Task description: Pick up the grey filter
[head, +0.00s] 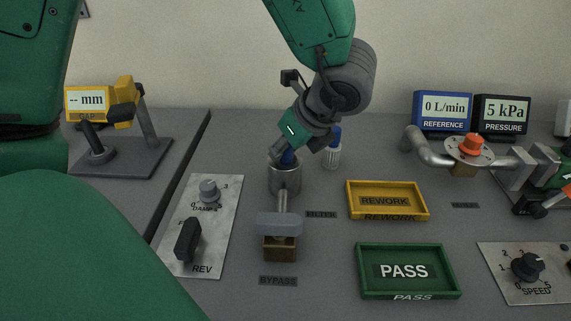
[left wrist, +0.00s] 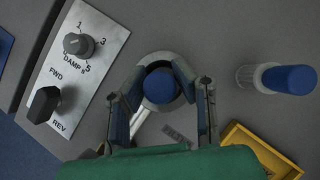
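A blue cap (left wrist: 159,86) sits in the mouth of a round metal cup (head: 285,180); the body below the cap is hidden. A second blue-capped piece with a pale grey ribbed body (head: 332,155) stands upright on the table just right of the cup. It also shows at the right of the left wrist view (left wrist: 285,79). My left gripper (head: 284,155) points down over the cup. In the left wrist view its fingers (left wrist: 160,92) are apart on either side of the blue cap, with gaps visible.
A yellow REWORK tray (head: 388,214) and a green PASS tray (head: 365,278) lie to the right. A knob panel (head: 212,240) is left of the cup, with a grey-handled BYPASS fitting (head: 280,225) in front. Pipework (head: 425,150) stands at the right.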

